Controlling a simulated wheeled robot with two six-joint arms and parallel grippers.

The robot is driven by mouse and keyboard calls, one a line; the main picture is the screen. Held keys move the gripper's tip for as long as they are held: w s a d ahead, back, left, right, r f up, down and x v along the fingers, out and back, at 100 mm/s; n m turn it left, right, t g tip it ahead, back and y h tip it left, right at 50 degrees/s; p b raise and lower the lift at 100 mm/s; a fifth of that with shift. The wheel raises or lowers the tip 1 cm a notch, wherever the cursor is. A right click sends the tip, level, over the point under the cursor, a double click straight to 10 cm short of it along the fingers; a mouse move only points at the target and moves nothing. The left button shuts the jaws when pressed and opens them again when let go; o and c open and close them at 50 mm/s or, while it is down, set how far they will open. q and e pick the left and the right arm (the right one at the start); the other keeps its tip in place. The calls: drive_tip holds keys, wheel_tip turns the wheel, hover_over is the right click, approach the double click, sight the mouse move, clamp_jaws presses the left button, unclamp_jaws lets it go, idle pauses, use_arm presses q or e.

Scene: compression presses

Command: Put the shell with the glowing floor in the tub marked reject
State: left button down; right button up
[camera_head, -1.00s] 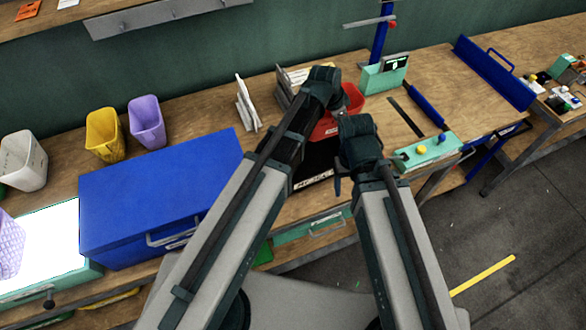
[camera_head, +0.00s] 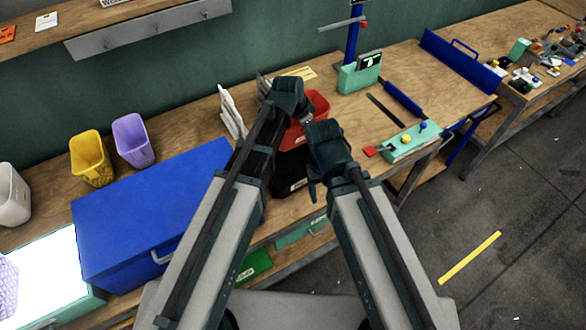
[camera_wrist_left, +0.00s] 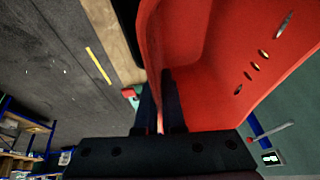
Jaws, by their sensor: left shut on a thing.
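A red shell (camera_head: 317,104) shows behind my left gripper (camera_head: 305,120) in the head view, partly hidden by both arms. In the left wrist view, the gripper's fingers (camera_wrist_left: 161,92) are shut on the wall of the red shell (camera_wrist_left: 205,60). Several small slots in its inner face show pale and orange. A black tub (camera_head: 288,172) stands just below the red shell at the table's front edge; its front has a white label too small to read. Whether shell and tub touch is hidden. My right gripper (camera_head: 313,180) is beside the tub, its fingers mostly hidden.
A blue box (camera_head: 150,205) and a bright light panel (camera_head: 45,272) stand left. Yellow (camera_head: 88,157), lavender (camera_head: 132,140) and white (camera_head: 12,195) shells stand behind them. White upright plates (camera_head: 232,112) stand near my left gripper. A green button box (camera_head: 408,143) is right.

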use_arm(q)
drive_tip(key=shift+w+d+f+b, duration=0.15)
drive_tip(key=shift+f+b, duration=0.2)
drive_tip(key=shift+f, duration=0.35)
drive_tip(key=shift+f+b, duration=0.5)
drive_tip(key=shift+b, duration=0.1)
wheel_tip(320, 180, down, 4)
drive_tip(key=b, duration=0.4)
drive_tip(key=shift+f, duration=0.2)
wheel_tip(320, 180, down, 6)
drive_tip(key=b, duration=0.6)
drive_tip(key=shift+f+b, duration=0.15)
drive_tip(key=shift+b, duration=0.15)
drive_tip(key=shift+f, duration=0.1)
wheel_tip(320, 180, down, 4)
drive_tip(key=b, duration=0.3)
drive_tip(key=shift+r+b, duration=0.25)
drive_tip(key=shift+b, duration=0.1)
